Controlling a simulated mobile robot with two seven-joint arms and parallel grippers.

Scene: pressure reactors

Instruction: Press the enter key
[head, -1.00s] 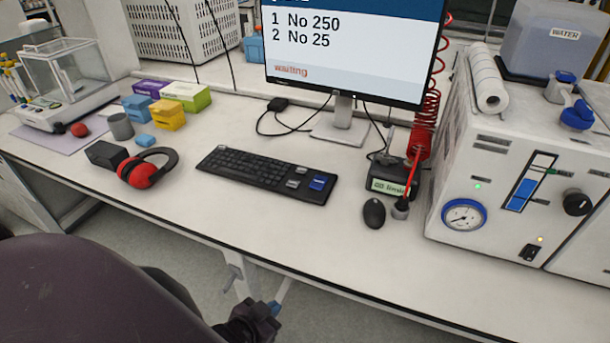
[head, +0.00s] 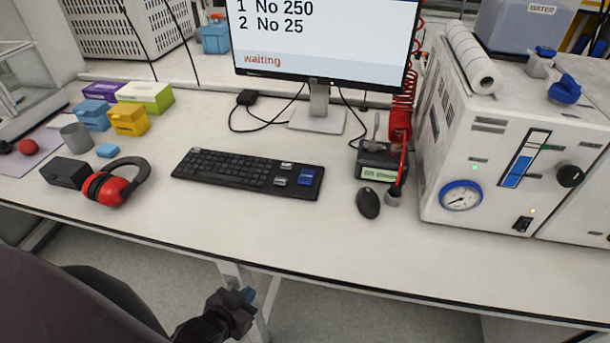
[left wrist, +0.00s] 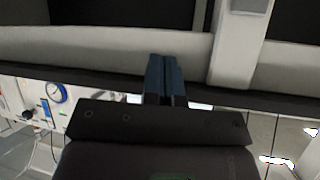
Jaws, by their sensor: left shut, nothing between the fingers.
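A black keyboard (head: 225,171) lies on the white bench below the monitor. A blue key (head: 307,177) at its right end stands out from the dark keys and a few grey ones; its label is too small to read. The monitor (head: 325,35) shows two numbered lines and the word "waiting". My left gripper (head: 247,295) is low in front of the bench, below the keyboard and apart from it. In the left wrist view its blue fingertips (left wrist: 164,75) are together with nothing between them. My right gripper is not in view.
The bench's front edge (head: 240,259) lies between my left gripper and the keyboard. A mouse (head: 368,203) and a black device with a display (head: 381,163) are right of the keyboard. Red ear defenders (head: 110,187) lie left of it. Bare bench lies in front of the keyboard.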

